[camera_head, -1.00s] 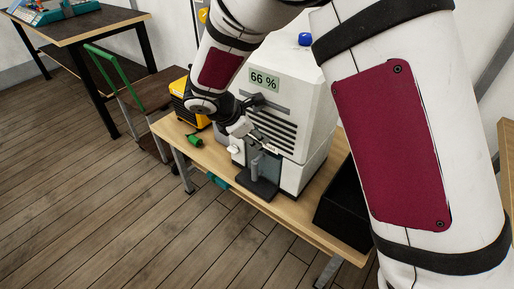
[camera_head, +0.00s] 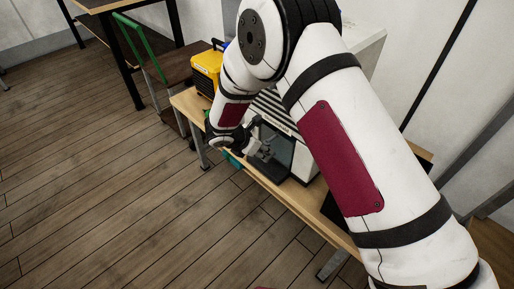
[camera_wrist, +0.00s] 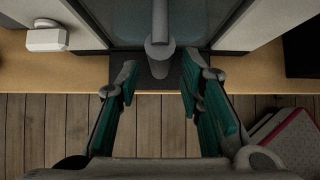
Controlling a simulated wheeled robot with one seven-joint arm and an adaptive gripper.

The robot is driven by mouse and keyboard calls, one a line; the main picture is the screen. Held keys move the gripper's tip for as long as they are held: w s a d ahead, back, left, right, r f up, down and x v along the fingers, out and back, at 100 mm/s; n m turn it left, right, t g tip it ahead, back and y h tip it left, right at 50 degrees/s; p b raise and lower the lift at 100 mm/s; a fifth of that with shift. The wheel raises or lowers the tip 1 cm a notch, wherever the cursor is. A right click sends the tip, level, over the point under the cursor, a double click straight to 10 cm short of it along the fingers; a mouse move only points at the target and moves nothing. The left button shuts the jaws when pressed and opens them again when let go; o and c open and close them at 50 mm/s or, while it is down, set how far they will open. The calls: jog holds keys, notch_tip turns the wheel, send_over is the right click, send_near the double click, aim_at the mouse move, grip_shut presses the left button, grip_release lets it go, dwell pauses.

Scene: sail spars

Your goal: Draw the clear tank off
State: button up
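The white machine (camera_head: 303,163) stands on a wooden bench, largely hidden behind my arm in the head view. Its clear tank (camera_head: 280,150) is the dark glassy front section low on the machine. In the wrist view, the tank's smoky face (camera_wrist: 122,22) fills the top middle, with a grey upright handle (camera_wrist: 159,48) in front of it. My gripper (camera_wrist: 158,78) is open, its green-padded fingers on either side of the handle's line and apart from it. In the head view, my gripper (camera_head: 258,146) is close in front of the tank.
The bench (camera_head: 274,193) has its front edge just below the tank. A black bin (camera_head: 331,208) is partly visible at the right.

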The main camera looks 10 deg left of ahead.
jog(key=b+x, duration=0.1)
jog(key=x, duration=0.1)
jog(key=shift+w+d+f, duration=0.1)
jog(key=shift+w+f, duration=0.05)
jog(key=shift+f, duration=0.2)
grip_shut()
jog(key=shift+w+r, duration=0.15)
jog(key=shift+s+a, duration=0.7)
jog(key=shift+s, duration=0.25)
jog(key=s+a, duration=0.5)
jog(key=s, duration=0.2)
dwell(1.2)
jog(key=shift+a, duration=0.15)
jog(key=shift+o, duration=1.2)
grip_release()
